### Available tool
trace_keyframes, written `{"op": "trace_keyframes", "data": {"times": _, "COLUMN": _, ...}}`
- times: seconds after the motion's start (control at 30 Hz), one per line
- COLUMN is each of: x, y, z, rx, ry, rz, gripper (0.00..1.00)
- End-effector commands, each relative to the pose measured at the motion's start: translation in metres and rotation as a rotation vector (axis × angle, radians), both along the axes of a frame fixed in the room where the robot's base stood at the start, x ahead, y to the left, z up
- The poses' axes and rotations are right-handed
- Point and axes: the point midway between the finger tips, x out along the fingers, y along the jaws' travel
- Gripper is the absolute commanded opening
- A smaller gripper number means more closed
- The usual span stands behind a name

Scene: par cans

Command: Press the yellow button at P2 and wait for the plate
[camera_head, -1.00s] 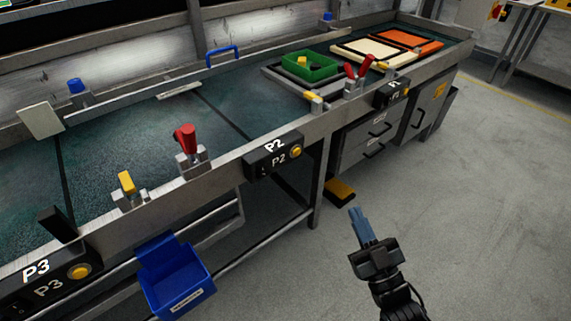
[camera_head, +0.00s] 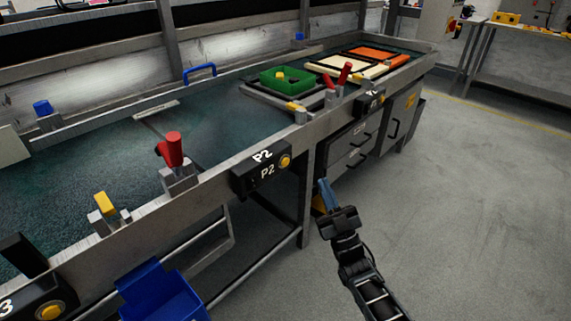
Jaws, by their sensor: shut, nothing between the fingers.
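The P2 box (camera_head: 258,178) is black with white lettering and is mounted on the front rail of the conveyor bench. Its yellow button (camera_head: 285,161) is on the right end of its face. My gripper (camera_head: 324,186) is shut and empty, with blue fingers pointing up and away. It is in front of the bench, to the right of and lower in the picture than the button, and apart from it. A grey plate (camera_head: 259,94) carrying a green tray (camera_head: 287,86) lies on the belt farther right, near P1.
Red-handled clamps (camera_head: 171,151) and yellow-topped stops (camera_head: 105,204) stick up along the front rail. A blue bin (camera_head: 163,296) hangs below the rail at lower left. Another boxed button (camera_head: 51,312) is at lower left. The floor at right is clear.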

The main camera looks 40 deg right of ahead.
Motion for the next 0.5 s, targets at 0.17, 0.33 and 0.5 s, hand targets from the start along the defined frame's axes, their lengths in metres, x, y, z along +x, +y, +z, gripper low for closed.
{"op": "trace_keyframes", "data": {"times": 0.17, "x": 0.004, "y": 0.000, "z": 0.000, "rx": 0.001, "ry": 0.000, "rz": 0.001, "gripper": 0.00}}
{"op": "trace_keyframes", "data": {"times": 0.33, "x": 0.021, "y": 0.001, "z": -0.001, "rx": 0.001, "ry": -0.002, "rz": 0.001, "gripper": 0.00}}
{"op": "trace_keyframes", "data": {"times": 0.5, "x": 0.044, "y": 0.002, "z": -0.001, "rx": 0.002, "ry": -0.001, "rz": 0.002, "gripper": 0.00}}
